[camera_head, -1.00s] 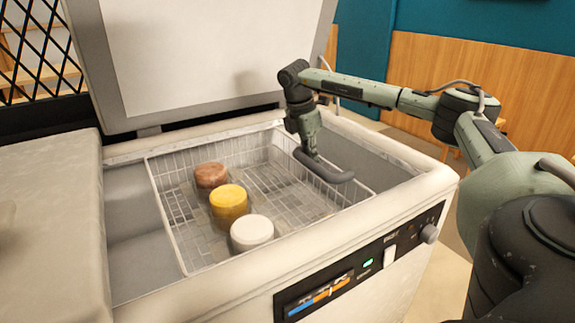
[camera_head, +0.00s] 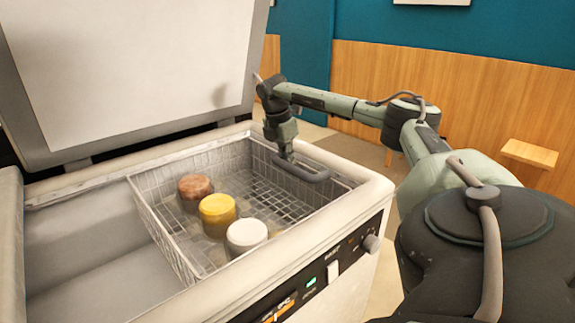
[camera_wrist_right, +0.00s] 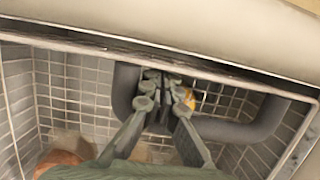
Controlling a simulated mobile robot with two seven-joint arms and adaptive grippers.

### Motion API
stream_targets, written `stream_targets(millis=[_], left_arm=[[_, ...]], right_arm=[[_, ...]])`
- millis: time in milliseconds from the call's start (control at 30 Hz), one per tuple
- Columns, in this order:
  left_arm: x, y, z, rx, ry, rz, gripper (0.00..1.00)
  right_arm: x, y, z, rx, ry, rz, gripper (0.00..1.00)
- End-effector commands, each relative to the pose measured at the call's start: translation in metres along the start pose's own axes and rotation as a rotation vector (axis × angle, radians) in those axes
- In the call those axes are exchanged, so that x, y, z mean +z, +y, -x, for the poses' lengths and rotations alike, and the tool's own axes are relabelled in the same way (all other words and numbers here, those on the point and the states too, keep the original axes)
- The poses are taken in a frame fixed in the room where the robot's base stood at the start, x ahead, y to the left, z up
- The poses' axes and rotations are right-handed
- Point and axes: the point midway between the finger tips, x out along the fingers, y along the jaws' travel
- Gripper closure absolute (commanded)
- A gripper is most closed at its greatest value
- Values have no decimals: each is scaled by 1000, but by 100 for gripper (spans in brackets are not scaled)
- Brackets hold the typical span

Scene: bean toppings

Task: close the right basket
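The wire basket (camera_head: 165,240) sits inside the chest freezer (camera_head: 310,250), close to its right wall. A dark grey U-shaped handle (camera_head: 316,175) is at the basket's right side; it shows in the right wrist view (camera_wrist_right: 255,133). My right gripper (camera_head: 287,150) points down at the handle's left part. In the wrist view my right gripper's fingertips (camera_wrist_right: 164,80) are close together and its fingers cross in front of the handle bar. They look shut, with no clear grip on the bar. Contact with the handle is partly hidden. My left gripper is out of view.
A brown container (camera_head: 195,187), a yellow container (camera_head: 217,212) and a white container (camera_head: 246,235) stand in the basket. The freezer lid (camera_head: 130,70) is raised behind. The freezer's left compartment (camera_head: 75,240) is empty. My right arm reaches in over the right side.

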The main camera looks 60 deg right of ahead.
Motion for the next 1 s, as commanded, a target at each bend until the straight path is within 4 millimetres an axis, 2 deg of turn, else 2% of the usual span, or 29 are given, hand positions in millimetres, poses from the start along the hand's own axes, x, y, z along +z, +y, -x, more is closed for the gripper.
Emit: stream_targets(millis=[33,267,367,467,800,1000], left_arm=[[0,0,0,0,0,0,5],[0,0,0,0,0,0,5],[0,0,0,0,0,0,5],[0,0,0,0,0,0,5],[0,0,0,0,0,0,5],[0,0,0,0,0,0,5]], right_arm=[[6,-1,0,1,-11,-9,100],[7,-1,0,2,-11,-11,100],[7,0,7,4,-10,-12,100],[7,0,22,7,-10,-12,100],[1,1,93,6,-3,-4,100],[-1,0,117,4,-2,-1,100]])
